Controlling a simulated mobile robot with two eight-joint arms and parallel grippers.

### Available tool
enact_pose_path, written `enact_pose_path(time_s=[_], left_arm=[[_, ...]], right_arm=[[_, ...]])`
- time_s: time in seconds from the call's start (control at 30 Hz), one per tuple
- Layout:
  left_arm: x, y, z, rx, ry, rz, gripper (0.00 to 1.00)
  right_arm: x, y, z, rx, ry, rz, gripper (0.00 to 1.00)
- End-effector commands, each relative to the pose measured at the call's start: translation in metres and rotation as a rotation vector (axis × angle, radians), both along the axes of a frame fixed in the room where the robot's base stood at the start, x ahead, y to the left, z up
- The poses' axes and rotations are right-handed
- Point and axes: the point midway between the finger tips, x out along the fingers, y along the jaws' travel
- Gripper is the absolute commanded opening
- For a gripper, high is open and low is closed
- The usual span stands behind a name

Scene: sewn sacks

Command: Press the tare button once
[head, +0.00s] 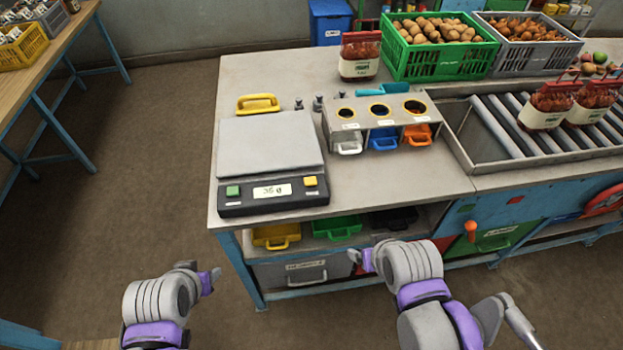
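A scale with a grey weighing plate (268,143) stands at the left end of the workbench, and its plate is empty. Its dark front panel has a lit display (272,191) that seems to read 35 and 0. A green button (233,191) is left of the display and a yellow button (310,182) is right of it. The small labels are too small to read, so I cannot tell which one is tare. My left gripper (213,275) and my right gripper (358,260) are both in front of the bench, apart from the scale. Their finger openings are unclear.
A yellow handled object (257,104) lies behind the scale. Right of it stand a metal dispenser box (365,112) with coloured scoops and a roller conveyor (500,115). A green crate (438,66) of potatoes and a filled sack (360,60) are at the back.

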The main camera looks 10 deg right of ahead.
Motion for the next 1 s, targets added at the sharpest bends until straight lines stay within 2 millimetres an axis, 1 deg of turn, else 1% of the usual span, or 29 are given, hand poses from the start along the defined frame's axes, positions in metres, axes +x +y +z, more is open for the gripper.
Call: enact_pose_path(time_s=[0.03, 0.07, 0.2, 0.37, 0.4, 1.0], left_arm=[[0.0000, 0.0000, 0.0000, 0.000, 0.000, 0.000, 0.50], [0.0000, 0.0000, 0.0000, 0.000, 0.000, 0.000, 0.50], [0.0000, 0.0000, 0.0000, 0.000, 0.000, 0.000, 0.50], [0.0000, 0.0000, 0.0000, 0.000, 0.000, 0.000, 0.50], [0.0000, 0.0000, 0.0000, 0.000, 0.000, 0.000, 0.50], [0.0000, 0.0000, 0.0000, 0.000, 0.000, 0.000, 0.50]], right_arm=[[0.0000, 0.0000, 0.0000, 0.000, 0.000, 0.000, 0.68], [0.0000, 0.0000, 0.0000, 0.000, 0.000, 0.000, 0.62], [0.0000, 0.0000, 0.0000, 0.000, 0.000, 0.000, 0.37], [0.0000, 0.0000, 0.0000, 0.000, 0.000, 0.000, 0.08], [0.0000, 0.0000, 0.0000, 0.000, 0.000, 0.000, 0.01], [0.0000, 0.0000, 0.0000, 0.000, 0.000, 0.000, 0.00]])
